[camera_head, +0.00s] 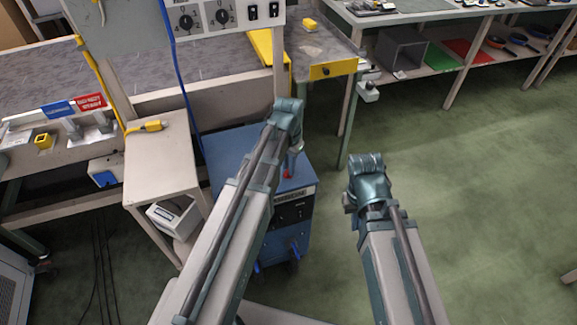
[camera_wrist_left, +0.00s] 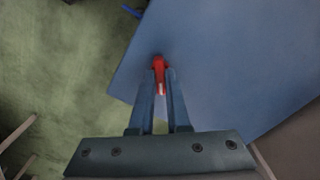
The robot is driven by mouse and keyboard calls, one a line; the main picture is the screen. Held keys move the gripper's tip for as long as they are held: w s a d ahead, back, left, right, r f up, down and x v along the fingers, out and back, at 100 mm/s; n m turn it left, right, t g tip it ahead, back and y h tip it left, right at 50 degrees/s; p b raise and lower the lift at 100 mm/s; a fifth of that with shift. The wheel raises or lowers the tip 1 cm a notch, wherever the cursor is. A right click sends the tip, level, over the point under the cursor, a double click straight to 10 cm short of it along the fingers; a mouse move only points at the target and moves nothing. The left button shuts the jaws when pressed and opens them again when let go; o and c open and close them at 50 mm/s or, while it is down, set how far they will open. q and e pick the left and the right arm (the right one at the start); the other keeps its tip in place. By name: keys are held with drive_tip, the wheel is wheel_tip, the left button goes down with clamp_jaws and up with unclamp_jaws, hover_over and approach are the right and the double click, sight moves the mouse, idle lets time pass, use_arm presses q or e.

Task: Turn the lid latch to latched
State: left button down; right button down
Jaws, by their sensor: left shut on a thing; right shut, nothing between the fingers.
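A blue cabinet (camera_head: 235,160) stands on the floor at the centre, with a flat blue lid on top. A small red latch (camera_head: 287,173) sits near the lid's front right part. In the left wrist view the red latch (camera_wrist_left: 159,64) is near a corner of the blue lid (camera_wrist_left: 225,65). My left gripper (camera_wrist_left: 160,88) is shut on the latch, its two blue fingers on either side of it. My right gripper (camera_head: 350,203) is shut and empty, apart from the cabinet over the floor to the right; its fingers are mostly hidden by the wrist.
A beige side table (camera_head: 160,165) with a yellow connector stands left of the cabinet. A conveyor bench (camera_head: 60,80) and control panel (camera_head: 215,20) are behind. A small table with a yellow drawer (camera_head: 333,70) stands back right. The green floor at right is clear.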

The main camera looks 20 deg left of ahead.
use_arm(q)
drive_tip(key=n, duration=0.5)
drive_tip(key=shift+n, duration=0.3)
drive_tip(key=n, duration=0.4)
drive_tip(key=shift+n, duration=0.4)
drive_tip(key=c, duration=0.9)
unclamp_jaws()
drive_tip(key=shift+r, duration=0.1)
wheel_tip(320, 180, up, 14)
drive_tip(key=p, duration=1.4)
